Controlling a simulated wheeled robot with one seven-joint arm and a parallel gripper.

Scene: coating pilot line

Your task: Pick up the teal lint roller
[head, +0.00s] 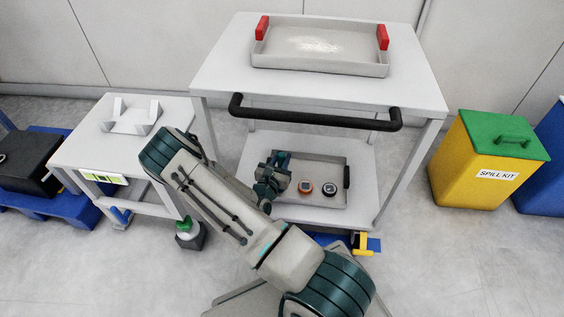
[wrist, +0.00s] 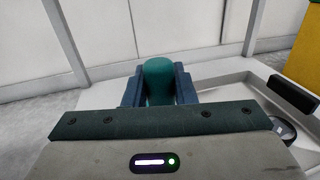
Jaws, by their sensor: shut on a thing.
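The teal lint roller (wrist: 158,82) shows in the wrist view as a rounded teal body between the two fingers of my gripper (wrist: 159,88). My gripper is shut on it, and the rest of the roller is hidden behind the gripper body. In the head view my gripper (head: 273,172) is at the left part of a grey tray (head: 325,222) on the cart's lower shelf. My arm covers part of that area, and I cannot tell there whether the roller touches the tray.
An orange-ringed round item (head: 305,187) and a dark round item (head: 330,188) lie in the tray, right of my gripper. The cart's upper shelf (head: 225,75) and black handle (head: 315,117) are above. A yellow spill-kit bin (head: 480,165) stands right; a white table (head: 80,150) stands left.

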